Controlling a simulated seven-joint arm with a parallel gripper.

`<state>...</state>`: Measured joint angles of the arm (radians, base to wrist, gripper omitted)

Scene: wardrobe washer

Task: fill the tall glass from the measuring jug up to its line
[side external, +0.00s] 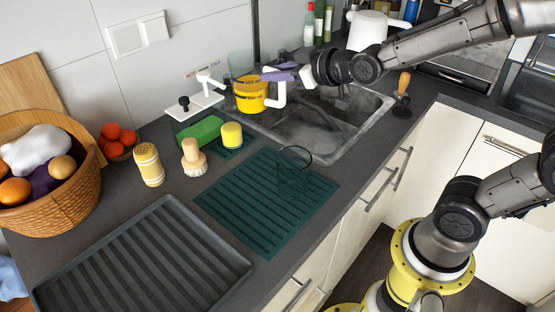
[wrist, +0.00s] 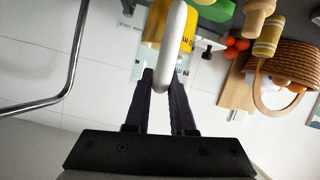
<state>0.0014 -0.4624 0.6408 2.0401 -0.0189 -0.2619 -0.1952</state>
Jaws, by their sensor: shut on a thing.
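The measuring jug (side external: 242,68) is clear with yellow liquid (side external: 250,96) in its lower part and a white handle (side external: 279,97). It looks about upright at the back left of the sink. My gripper (side external: 278,74) is shut on the handle. In the wrist view, my gripper (wrist: 166,86) has its two dark fingers around the white handle (wrist: 173,45), with the yellow liquid (wrist: 155,22) behind it. The tall glass (side external: 294,172) is clear and stands on the dark green ribbed mat (side external: 237,200). No yellow shows in it. Its line cannot be made out.
The sink (side external: 335,125) lies right of the jug. A white tap (side external: 207,85) is left of it. A grey tray (side external: 150,265) and fruit basket (side external: 60,205) are at left.

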